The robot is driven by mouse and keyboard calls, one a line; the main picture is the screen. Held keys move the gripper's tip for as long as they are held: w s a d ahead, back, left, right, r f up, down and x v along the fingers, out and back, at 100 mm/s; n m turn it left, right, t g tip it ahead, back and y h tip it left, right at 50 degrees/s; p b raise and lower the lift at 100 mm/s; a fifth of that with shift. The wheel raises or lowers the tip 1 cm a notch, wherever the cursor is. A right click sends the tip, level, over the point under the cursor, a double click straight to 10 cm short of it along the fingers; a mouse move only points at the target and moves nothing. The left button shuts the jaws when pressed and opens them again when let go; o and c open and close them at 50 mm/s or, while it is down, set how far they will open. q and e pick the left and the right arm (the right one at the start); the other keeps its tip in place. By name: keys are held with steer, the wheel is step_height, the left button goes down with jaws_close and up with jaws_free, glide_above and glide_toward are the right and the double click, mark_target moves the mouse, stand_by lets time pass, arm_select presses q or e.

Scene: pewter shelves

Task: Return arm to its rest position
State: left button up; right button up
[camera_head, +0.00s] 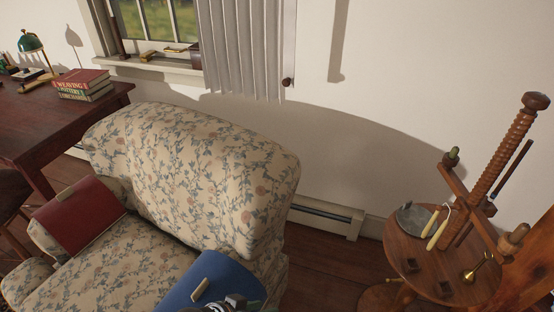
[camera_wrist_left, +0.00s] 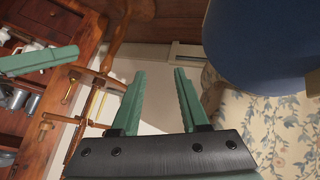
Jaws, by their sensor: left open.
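My left gripper (camera_wrist_left: 160,100) shows in the left wrist view with its two green fingers apart and nothing between them. In the head view only a small dark and grey part of it (camera_head: 236,303) shows at the bottom edge, in front of a blue item on the armchair's near arm. The rest of my left arm is out of the head view. A green bar (camera_wrist_left: 38,61) enters the left wrist view from the left; I cannot tell what it belongs to. My right gripper does not show in the head view.
A floral armchair (camera_head: 190,160) carries a red item (camera_head: 80,217) and a blue item (camera_head: 205,285). A wooden stand with a round top (camera_head: 420,262) holds candles on the right. A desk (camera_head: 60,112) with books (camera_head: 84,84) is at left. Bare floor shows between armchair and stand.

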arm_select(q)
steer(key=s+a+f+n+t+y, duration=0.25)
steer(key=s+a, duration=0.35)
steer(key=a, duration=0.3)
steer(key=s+a+r+t+y+p, duration=0.1)
steer(key=a+r+p, duration=0.3)
steer(key=r+p, duration=0.7)
steer(key=s+p, duration=0.1)
steer(key=p, duration=0.3)
steer(key=shift+a+r+y, duration=0.15)
steer(key=shift+r+y, duration=0.2)
steer(key=shift+r, duration=0.05)
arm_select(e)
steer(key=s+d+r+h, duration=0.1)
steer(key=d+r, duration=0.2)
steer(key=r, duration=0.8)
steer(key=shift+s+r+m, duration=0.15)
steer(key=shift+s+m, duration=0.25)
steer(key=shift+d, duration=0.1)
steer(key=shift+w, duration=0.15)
